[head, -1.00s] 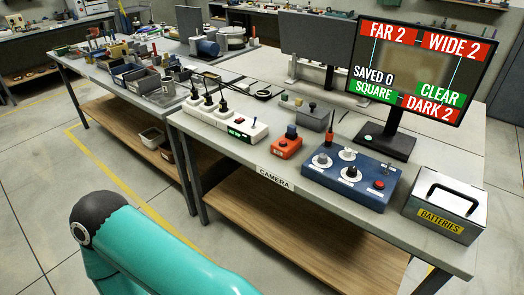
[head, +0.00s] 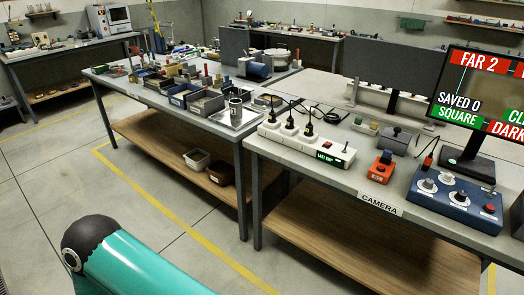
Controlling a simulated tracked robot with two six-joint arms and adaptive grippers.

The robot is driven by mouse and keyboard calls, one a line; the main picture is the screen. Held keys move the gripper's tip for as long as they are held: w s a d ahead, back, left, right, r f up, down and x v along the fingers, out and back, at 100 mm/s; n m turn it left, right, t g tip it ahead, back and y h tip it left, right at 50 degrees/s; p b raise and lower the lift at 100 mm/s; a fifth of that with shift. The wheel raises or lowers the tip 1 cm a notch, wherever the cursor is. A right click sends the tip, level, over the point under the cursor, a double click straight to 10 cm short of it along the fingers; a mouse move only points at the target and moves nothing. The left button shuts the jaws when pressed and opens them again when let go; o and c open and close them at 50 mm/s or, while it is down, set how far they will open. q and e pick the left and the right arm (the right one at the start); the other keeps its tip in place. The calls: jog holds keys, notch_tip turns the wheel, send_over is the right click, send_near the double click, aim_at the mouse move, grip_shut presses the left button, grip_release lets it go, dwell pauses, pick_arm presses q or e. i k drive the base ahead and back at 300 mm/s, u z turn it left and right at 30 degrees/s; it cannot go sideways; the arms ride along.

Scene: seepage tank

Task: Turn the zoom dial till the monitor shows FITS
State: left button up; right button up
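The monitor (head: 478,92) stands at the right edge of the head view and is partly cut off. It reads FAR 2 in red, SAVED 0 in white and SQUARE in green; a green CL... and a red DARK... panel are cut short. The blue control box (head: 432,203) lies on the bench below it, with several dials and a red button (head: 490,208). The dial labels are too small to read, so I cannot tell which is the zoom dial. Neither gripper is in view; only a teal link of my arm shows at lower left.
A CAMERA label (head: 380,204) is on the bench's front edge. A white power strip (head: 305,143) with plugs and an orange box (head: 381,168) stand left of the control box. The bench at left carries trays and a metal cup (head: 235,111). Floor at left is clear.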

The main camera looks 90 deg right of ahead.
aim_at(428, 183)
jog(key=u, duration=0.65)
jog(key=i, duration=0.2)
jog(key=z, duration=3.35)
jog(key=i, duration=0.3)
jog(key=z, duration=1.8)
jog(key=k, duration=0.6)
jog(key=z, duration=0.45)
jog(key=i, duration=1.65)
jog(key=u, duration=0.4)
